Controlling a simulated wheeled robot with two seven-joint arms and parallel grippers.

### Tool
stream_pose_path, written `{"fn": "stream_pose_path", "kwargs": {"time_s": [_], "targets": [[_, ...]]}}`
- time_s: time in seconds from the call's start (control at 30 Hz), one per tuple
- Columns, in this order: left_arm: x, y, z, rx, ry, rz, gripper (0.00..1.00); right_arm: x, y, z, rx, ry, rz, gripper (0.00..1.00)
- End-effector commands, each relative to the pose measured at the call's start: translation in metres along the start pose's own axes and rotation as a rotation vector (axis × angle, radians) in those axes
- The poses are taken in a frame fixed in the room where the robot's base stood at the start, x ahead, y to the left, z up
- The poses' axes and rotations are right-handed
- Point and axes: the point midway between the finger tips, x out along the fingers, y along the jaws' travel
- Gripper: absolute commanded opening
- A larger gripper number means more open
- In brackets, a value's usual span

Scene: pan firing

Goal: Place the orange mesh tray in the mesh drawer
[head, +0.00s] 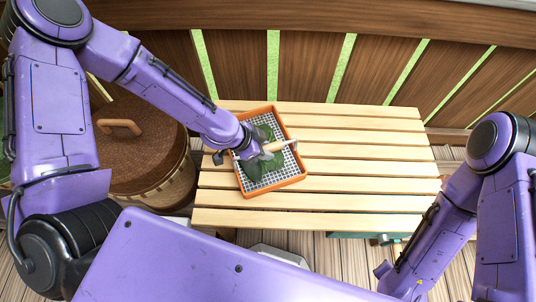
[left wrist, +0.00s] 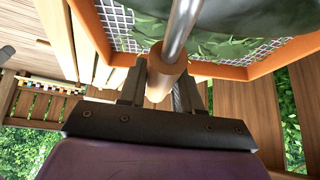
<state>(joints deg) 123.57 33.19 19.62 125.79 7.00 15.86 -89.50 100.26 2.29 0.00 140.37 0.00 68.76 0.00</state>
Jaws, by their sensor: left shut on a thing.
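The orange mesh tray (head: 291,170) has an orange rim and a pale mesh bottom, with dark green leaves in it. In the head view it is over the left-middle of the slatted table; I cannot tell if it touches the slats. In the left wrist view its rim (left wrist: 238,71) and leaves show beyond the jaws. My left gripper (head: 252,150) is over the tray, shut on a wooden handle (left wrist: 164,77) with a metal rod. Whether the handle is joined to the tray is unclear. I cannot make out the mesh drawer.
The slatted wooden table (head: 370,155) is bare to the right of the tray. A round basket with a brown lid (head: 140,150) stands left of it. A wooden fence (head: 310,65) runs behind. A dark green object (head: 350,238) shows partly below the table's front edge.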

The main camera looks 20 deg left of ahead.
Motion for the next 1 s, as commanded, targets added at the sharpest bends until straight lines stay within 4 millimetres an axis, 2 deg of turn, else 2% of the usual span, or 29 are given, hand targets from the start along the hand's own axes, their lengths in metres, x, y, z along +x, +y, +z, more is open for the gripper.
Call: {"fn": "stream_pose_path", "kwargs": {"time_s": [0.13,0.3,0.6,0.63,0.7,1.0], "targets": [[0.019,-0.004,-0.001,0.000,0.000,0.000,0.00,0.002,0.000,0.001,0.000,0.000,0.000,0.43],[0.041,-0.003,0.014,-0.001,0.001,0.000,0.00,0.005,-0.001,0.002,0.000,0.000,0.000,0.43],[0.043,-0.003,0.016,0.001,0.001,-0.001,0.00,0.006,-0.001,0.003,0.000,0.000,0.000,0.43],[0.043,-0.003,0.016,0.001,0.000,-0.001,0.40,0.006,-0.001,0.003,0.000,0.000,0.000,0.43],[0.043,-0.003,0.016,0.001,0.000,-0.001,0.59,0.005,-0.001,0.002,0.000,0.000,0.000,0.43],[0.040,-0.003,0.014,0.001,0.001,-0.001,0.59,0.004,0.000,0.002,0.000,0.000,0.000,0.43]]}}
